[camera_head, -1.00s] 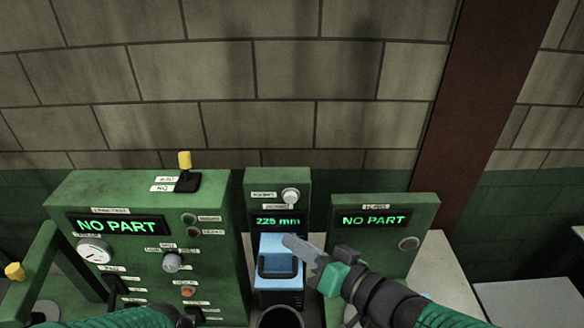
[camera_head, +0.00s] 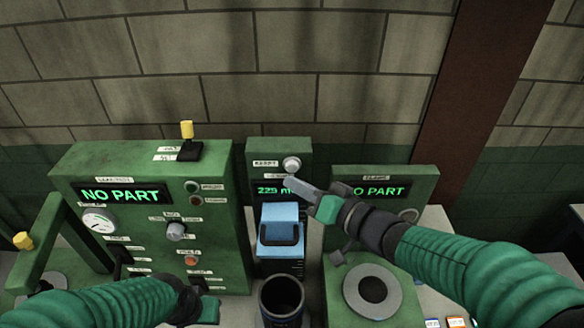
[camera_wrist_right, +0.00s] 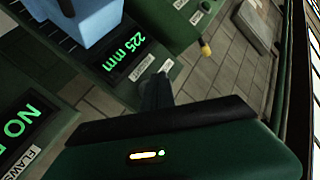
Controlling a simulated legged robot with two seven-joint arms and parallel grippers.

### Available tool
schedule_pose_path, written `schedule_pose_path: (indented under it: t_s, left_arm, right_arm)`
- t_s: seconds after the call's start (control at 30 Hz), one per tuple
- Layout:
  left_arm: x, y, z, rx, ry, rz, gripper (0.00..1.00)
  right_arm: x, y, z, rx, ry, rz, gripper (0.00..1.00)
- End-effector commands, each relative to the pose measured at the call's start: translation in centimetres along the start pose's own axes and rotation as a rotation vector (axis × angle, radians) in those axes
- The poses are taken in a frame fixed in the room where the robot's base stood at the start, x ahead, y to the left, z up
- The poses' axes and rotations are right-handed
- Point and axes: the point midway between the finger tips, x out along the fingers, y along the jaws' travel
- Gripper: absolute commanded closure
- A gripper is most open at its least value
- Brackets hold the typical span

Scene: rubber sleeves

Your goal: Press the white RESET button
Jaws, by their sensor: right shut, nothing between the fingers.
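A blue block (camera_head: 279,218) stands below the display, with a dark open cup (camera_head: 282,294) in front. A green panel with knobs (camera_head: 140,215) is left. Another reading NO PART (camera_head: 380,190) is right, behind my right arm. A yellow-topped lever (camera_head: 187,130) stands on the left panel.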

Motion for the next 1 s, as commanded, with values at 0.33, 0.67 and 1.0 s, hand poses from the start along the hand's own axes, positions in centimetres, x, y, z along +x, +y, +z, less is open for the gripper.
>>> schedule_pose_path:
  t_s: [0.33, 0.67, 1.0]
  left_arm:
    - [-0.4, 0.0, -0.1, 0.0, 0.0, 0.0, 0.64]
    - [-0.39, 0.0, -0.09, 0.0, 0.0, 0.0, 0.64]
    - [-0.39, 0.0, -0.09, 0.0, 0.0, 0.0, 0.64]
  right_arm:
    - [1.0, 0.75, -0.66, 0.0, -0.001, 0.0, 1.0]
    - [0.89, 0.64, -0.62, -0.001, 0.0, 0.0, 1.0]
    - [0.94, 0.68, -0.63, 0.0, -0.001, 0.0, 1.0]
